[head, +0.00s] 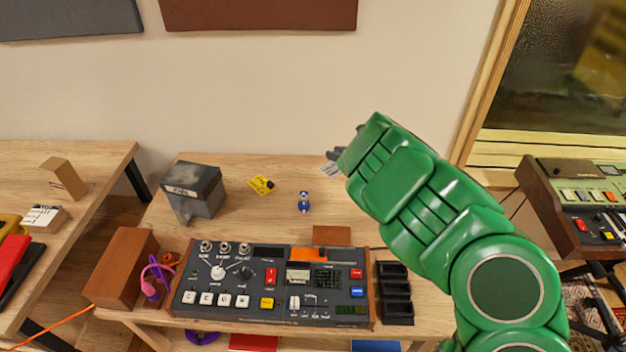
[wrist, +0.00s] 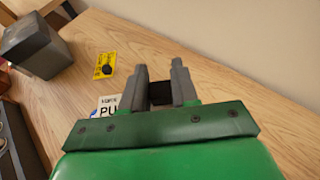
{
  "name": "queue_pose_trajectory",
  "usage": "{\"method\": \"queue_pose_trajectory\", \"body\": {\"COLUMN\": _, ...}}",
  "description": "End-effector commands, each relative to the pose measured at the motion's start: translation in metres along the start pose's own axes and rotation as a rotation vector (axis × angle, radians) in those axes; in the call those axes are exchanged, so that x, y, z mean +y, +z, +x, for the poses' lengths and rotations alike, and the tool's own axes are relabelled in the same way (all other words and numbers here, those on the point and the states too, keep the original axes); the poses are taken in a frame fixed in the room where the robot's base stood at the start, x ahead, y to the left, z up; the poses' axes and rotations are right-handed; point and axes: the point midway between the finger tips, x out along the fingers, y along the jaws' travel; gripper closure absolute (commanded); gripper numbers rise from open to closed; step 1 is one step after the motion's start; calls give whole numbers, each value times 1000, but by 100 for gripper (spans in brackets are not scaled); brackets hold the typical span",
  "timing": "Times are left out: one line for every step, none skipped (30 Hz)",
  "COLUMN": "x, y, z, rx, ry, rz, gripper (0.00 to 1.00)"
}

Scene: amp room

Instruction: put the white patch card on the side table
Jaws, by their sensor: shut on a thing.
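The white patch card (head: 329,169) shows in the head view at the back of the middle wooden desk, partly hidden by my gripper (head: 337,155). My gripper is shut on the card's black grip piece (wrist: 161,93), which sits between the fingers. I cannot tell whether the card touches the desk. A separate wooden table (head: 95,160) stands at the left; no label marks it as the side table.
The desk (head: 262,220) holds a grey box (head: 194,189), a yellow card (head: 261,184), a small blue-and-white object (head: 304,201), a control console (head: 270,284) and a black tray (head: 395,290). Boxes (head: 63,178) and colored items occupy the left table. A gap separates the tables.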

Motion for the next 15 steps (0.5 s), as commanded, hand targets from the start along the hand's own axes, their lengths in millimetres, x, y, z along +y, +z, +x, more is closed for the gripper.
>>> {"method": "queue_pose_trajectory", "body": {"x": -4, "y": -1, "z": 4, "rx": -1, "ry": -1, "rz": 2, "gripper": 100}}
{"method": "queue_pose_trajectory", "body": {"x": -6, "y": -1, "z": 6, "rx": 0, "ry": -3, "rz": 2, "gripper": 100}}
{"method": "queue_pose_trajectory", "body": {"x": -9, "y": -1, "z": 9, "rx": -1, "ry": -4, "rz": 1, "gripper": 100}}
{"method": "queue_pose_trajectory", "body": {"x": -10, "y": -1, "z": 12, "rx": -1, "ry": -3, "rz": 1, "gripper": 100}}
{"method": "queue_pose_trajectory", "body": {"x": -11, "y": -1, "z": 15, "rx": -2, "ry": -1, "rz": 1, "gripper": 100}}
{"method": "queue_pose_trajectory", "body": {"x": -13, "y": -1, "z": 18, "rx": -2, "ry": -1, "rz": 1, "gripper": 100}}
{"method": "queue_pose_trajectory", "body": {"x": -15, "y": -2, "z": 20, "rx": -1, "ry": -1, "rz": 2, "gripper": 100}}
{"method": "queue_pose_trajectory", "body": {"x": -16, "y": -3, "z": 22, "rx": 0, "ry": -2, "rz": 2, "gripper": 100}}
{"method": "queue_pose_trajectory", "body": {"x": -19, "y": -4, "z": 25, "rx": 0, "ry": -4, "rz": 3, "gripper": 100}}
{"method": "queue_pose_trajectory", "body": {"x": -21, "y": -4, "z": 27, "rx": -1, "ry": -4, "rz": 3, "gripper": 100}}
{"method": "queue_pose_trajectory", "body": {"x": -22, "y": -3, "z": 30, "rx": -2, "ry": -3, "rz": 3, "gripper": 100}}
{"method": "queue_pose_trajectory", "body": {"x": -22, "y": -4, "z": 34, "rx": -2, "ry": 0, "rz": 3, "gripper": 100}}
{"method": "queue_pose_trajectory", "body": {"x": -24, "y": -4, "z": 36, "rx": -1, "ry": 0, "rz": 3, "gripper": 100}}
{"method": "queue_pose_trajectory", "body": {"x": -26, "y": -5, "z": 37, "rx": -1, "ry": -1, "rz": 4, "gripper": 100}}
{"method": "queue_pose_trajectory", "body": {"x": -28, "y": -5, "z": 40, "rx": 0, "ry": -2, "rz": 4, "gripper": 100}}
